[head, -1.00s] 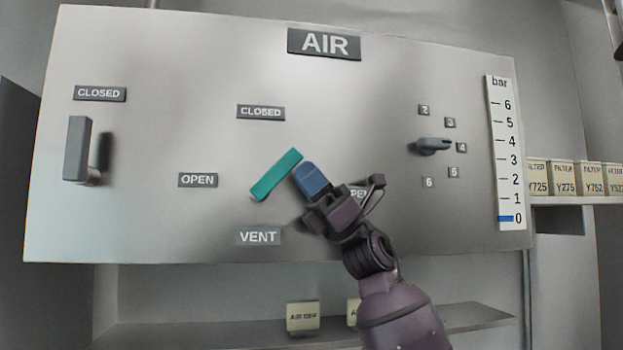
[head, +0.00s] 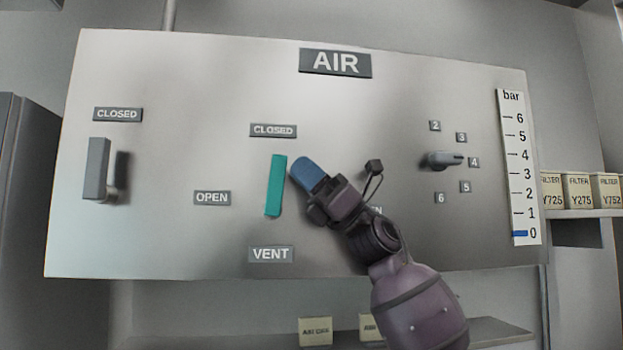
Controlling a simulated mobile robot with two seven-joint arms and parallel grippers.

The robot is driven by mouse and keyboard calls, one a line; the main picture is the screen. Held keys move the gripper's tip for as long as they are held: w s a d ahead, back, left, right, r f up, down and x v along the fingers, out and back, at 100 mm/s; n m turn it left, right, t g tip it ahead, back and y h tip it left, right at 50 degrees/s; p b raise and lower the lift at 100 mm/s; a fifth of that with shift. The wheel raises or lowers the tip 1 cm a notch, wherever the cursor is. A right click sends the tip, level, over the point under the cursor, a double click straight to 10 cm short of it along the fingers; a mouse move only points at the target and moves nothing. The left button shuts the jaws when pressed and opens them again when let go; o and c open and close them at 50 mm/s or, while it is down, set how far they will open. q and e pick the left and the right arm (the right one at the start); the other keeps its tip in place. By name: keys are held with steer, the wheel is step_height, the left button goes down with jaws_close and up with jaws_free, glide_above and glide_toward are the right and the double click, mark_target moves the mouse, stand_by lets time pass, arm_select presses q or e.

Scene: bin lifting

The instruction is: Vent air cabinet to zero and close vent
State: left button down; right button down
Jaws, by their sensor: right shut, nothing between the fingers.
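The grey air cabinet panel (head: 200,80) fills the middle of the head view. Its teal vent handle (head: 276,185) stands nearly upright, with its top below the middle CLOSED label (head: 273,131) and the VENT label (head: 270,254) beneath it. On the bar gauge (head: 518,170) the blue mark (head: 520,233) is at 0. My right gripper (head: 308,173) is shut and empty, its blue fingertips just right of the handle's upper part. I cannot tell whether they touch it. The right-hand OPEN label is mostly hidden behind my gripper. My left gripper is not in view.
A grey lever (head: 97,168) on the left points up at its own CLOSED label (head: 117,114). A grey selector knob (head: 445,161) points towards 4. Filter boxes (head: 578,190) stand on a shelf at the right. More boxes (head: 315,331) sit on a shelf below the panel.

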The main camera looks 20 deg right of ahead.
steer(key=shift+w+a+r, duration=0.15)
steer(key=shift+a+r, duration=0.25)
steer(key=shift+a, duration=0.1)
steer(key=shift+a+g, duration=0.1)
steer(key=shift+g, duration=0.2)
steer(key=b+v, duration=0.3)
steer(key=v, duration=0.8)
steer(key=shift+r, duration=0.1)
stand_by(0.7)
